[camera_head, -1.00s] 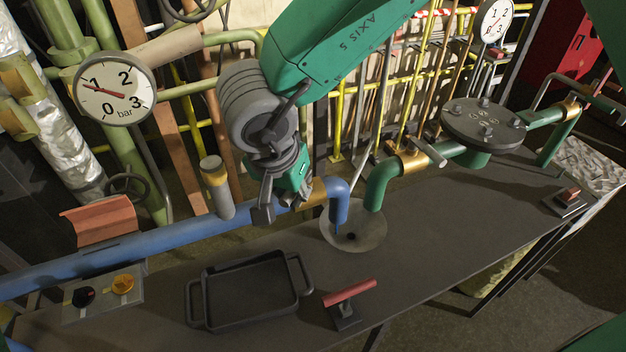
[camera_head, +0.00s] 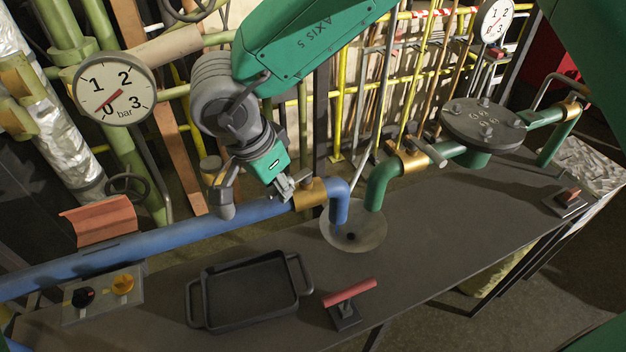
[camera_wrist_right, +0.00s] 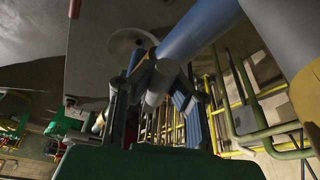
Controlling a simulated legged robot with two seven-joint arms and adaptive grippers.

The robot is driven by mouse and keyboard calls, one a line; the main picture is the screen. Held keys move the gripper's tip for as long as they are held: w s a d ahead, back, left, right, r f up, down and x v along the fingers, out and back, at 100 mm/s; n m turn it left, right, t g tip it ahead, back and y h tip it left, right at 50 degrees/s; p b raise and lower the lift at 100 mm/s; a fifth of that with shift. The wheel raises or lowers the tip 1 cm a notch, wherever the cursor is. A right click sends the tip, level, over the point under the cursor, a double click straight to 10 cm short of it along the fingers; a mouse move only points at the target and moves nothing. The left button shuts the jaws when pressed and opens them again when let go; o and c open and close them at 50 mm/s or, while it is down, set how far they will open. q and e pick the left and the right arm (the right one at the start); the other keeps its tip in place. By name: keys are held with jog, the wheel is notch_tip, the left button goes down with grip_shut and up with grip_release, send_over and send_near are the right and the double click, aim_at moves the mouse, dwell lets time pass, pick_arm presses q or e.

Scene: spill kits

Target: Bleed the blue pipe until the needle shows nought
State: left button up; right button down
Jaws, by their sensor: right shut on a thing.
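The blue pipe (camera_head: 190,233) runs along the left of the bench and bends down over a round drain bowl (camera_head: 369,236). A brass valve (camera_head: 311,192) sits on it just before the bend. My right gripper (camera_head: 287,188) is shut at this valve; in the right wrist view a grey valve handle (camera_wrist_right: 160,82) is between its fingers. The fingers hide much of the handle in the head view. The large bar gauge (camera_head: 116,72) above the blue pipe has its red needle pointing down-left, close to 0. My left gripper is not in view.
A green pipe (camera_head: 378,186) with its own brass valve (camera_head: 413,161) ends over the same bowl. A second gauge (camera_head: 496,20) is at the upper right. A black tray (camera_head: 301,287), a red-handled lever (camera_head: 349,292) and a knob box (camera_head: 131,294) are on the bench.

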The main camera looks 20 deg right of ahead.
jog(key=shift+w+a+r+m, duration=0.25)
jog(key=shift+w+m, duration=0.3)
jog(key=shift+m, duration=0.15)
jog(key=shift+w+m+g, duration=0.3)
jog(key=shift+w+m, duration=0.1)
jog(key=shift+m, duration=0.3)
jog(key=c, duration=1.6)
grip_release()
jog(key=shift+s, duration=0.1)
jog(key=shift+o, duration=0.2)
jog(key=shift+s+a, duration=0.1)
jog(key=shift+s, duration=0.05)
jog(key=shift+f, duration=0.1)
jog(key=shift+a+r, duration=0.2)
jog(key=shift+r, duration=0.5)
jog(key=shift+v, duration=2.7)
